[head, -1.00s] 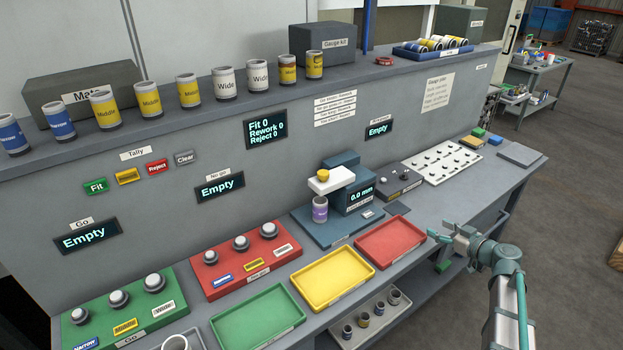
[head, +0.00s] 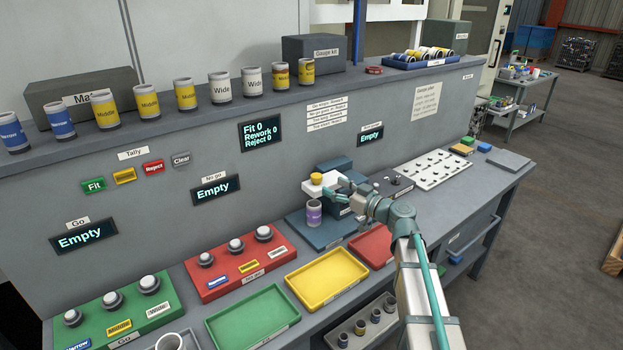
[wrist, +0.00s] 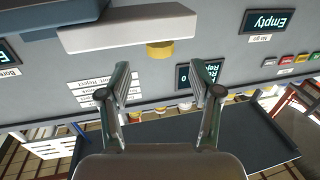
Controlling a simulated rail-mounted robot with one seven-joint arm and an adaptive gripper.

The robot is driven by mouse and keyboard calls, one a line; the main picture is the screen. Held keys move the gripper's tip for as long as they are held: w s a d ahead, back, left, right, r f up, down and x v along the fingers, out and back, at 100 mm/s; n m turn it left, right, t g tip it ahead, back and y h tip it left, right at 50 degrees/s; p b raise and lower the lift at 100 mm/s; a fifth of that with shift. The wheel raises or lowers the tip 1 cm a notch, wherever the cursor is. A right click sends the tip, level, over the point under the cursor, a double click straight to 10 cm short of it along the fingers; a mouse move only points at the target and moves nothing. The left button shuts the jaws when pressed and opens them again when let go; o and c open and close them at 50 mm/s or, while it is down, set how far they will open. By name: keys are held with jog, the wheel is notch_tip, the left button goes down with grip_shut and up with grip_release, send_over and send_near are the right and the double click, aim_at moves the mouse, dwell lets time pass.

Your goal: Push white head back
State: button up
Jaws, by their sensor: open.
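The white head (head: 310,188) is a flat white block with a yellow knob (head: 317,179) at the front of the dark blue gauge stand (head: 327,236). A purple-labelled can (head: 314,215) stands upright below it. My gripper (head: 338,188) is open and empty, just right of the head in the head view, and its arm hides the gauge readout. In the upside-down wrist view, the white head (wrist: 130,33) and yellow knob (wrist: 160,50) lie beyond the fingertips of my open gripper (wrist: 160,82). A gap seems to separate them; contact cannot be told for sure.
A yellow tray (head: 326,304), a green tray (head: 252,345) and a partly hidden red tray (head: 372,262) line the bench front. A red gauge block (head: 240,290) sits left of the stand. A white pegboard (head: 428,172) lies to the right.

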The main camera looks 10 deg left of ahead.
aim_at(321, 181)
jog(key=p+x, duration=0.2)
jog(key=x, duration=0.6)
grip_shut()
